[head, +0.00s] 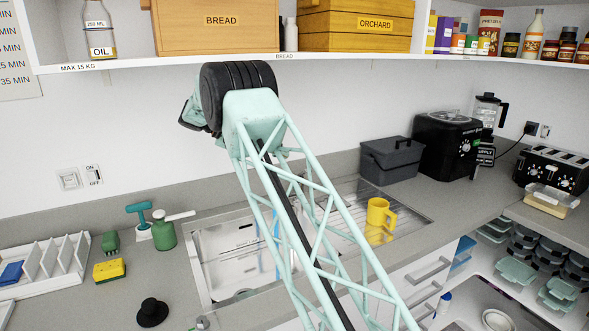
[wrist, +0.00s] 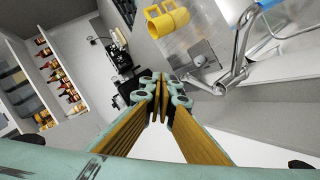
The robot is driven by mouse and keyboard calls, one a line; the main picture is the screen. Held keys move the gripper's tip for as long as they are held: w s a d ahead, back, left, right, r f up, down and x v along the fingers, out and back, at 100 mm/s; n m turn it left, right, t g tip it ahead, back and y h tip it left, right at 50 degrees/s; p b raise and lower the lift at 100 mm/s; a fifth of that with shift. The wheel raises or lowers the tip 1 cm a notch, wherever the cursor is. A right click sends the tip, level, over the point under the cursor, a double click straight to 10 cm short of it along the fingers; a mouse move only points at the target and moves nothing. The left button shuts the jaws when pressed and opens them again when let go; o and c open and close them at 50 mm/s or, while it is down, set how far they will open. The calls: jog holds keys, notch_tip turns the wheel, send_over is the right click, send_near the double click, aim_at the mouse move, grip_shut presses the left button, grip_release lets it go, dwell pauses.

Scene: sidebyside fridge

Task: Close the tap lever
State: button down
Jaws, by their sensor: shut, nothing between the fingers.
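The chrome tap (wrist: 241,48) shows at the upper right of the wrist view, a bent tube with a joint low down. I cannot tell clearly which part is its lever. In the head view the tap is hidden behind my arm. A pale blue streak beside the tap looks like running water; a similar streak shows over the sink basin (head: 232,252) in the head view. My gripper (wrist: 163,97) is shut and empty, to the left of the tap and apart from it in the wrist picture. My gripper's fingers are hidden in the head view.
A yellow mug (head: 379,213) stands on the drainer right of the basin. A green soap bottle (head: 164,234) and a yellow sponge (head: 109,270) are left of the sink. The shelf (head: 300,60) with bread boxes runs close above my arm.

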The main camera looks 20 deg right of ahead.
jog(key=w+f+m+h+p, duration=0.1)
jog(key=w+f, duration=0.2)
jog(key=w, duration=0.2)
jog(key=w+a+f+m+t+h+p, duration=0.1)
jog(key=w+f+h, duration=0.1)
jog(key=w, duration=0.4)
jog(key=shift+w+a+f+m+h+p, duration=0.2)
jog(key=shift+f+m+h+p, duration=0.15)
jog(key=shift+f, duration=0.45)
jog(key=s+d+f+b, duration=0.1)
jog(key=s+d+f, duration=0.2)
jog(key=d, duration=0.7)
jog(key=shift+f, duration=1.1)
jog(key=shift+s+a+f+b, duration=0.1)
jog(key=shift+a+f+b, duration=0.1)
jog(key=shift+b, duration=0.25)
